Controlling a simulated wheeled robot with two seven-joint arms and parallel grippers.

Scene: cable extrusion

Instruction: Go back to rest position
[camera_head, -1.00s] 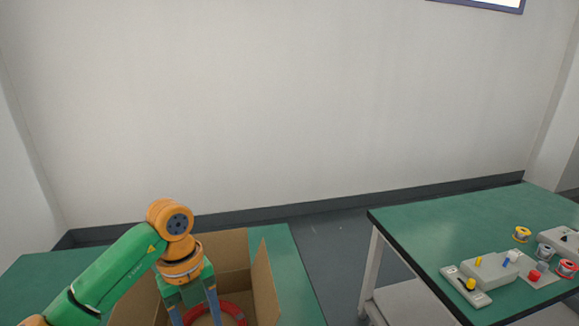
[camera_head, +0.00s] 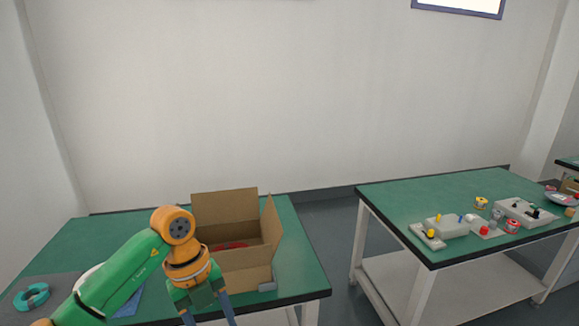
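My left gripper (camera_head: 208,316) is low in the picture, in front of an open cardboard box (camera_head: 243,273). Its two fingers are spread apart with nothing visible between them; the fingertips run off the bottom edge. A red cable coil (camera_head: 232,246) shows inside the box, partly hidden by the box's front wall and my arm. My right gripper is out of view.
The box stands on a green table (camera_head: 300,262) at the left. A teal coil (camera_head: 31,297) lies at the table's left end. A second green table (camera_head: 395,198) at the right holds grey devices (camera_head: 448,227) and several wire spools. A floor gap separates the tables.

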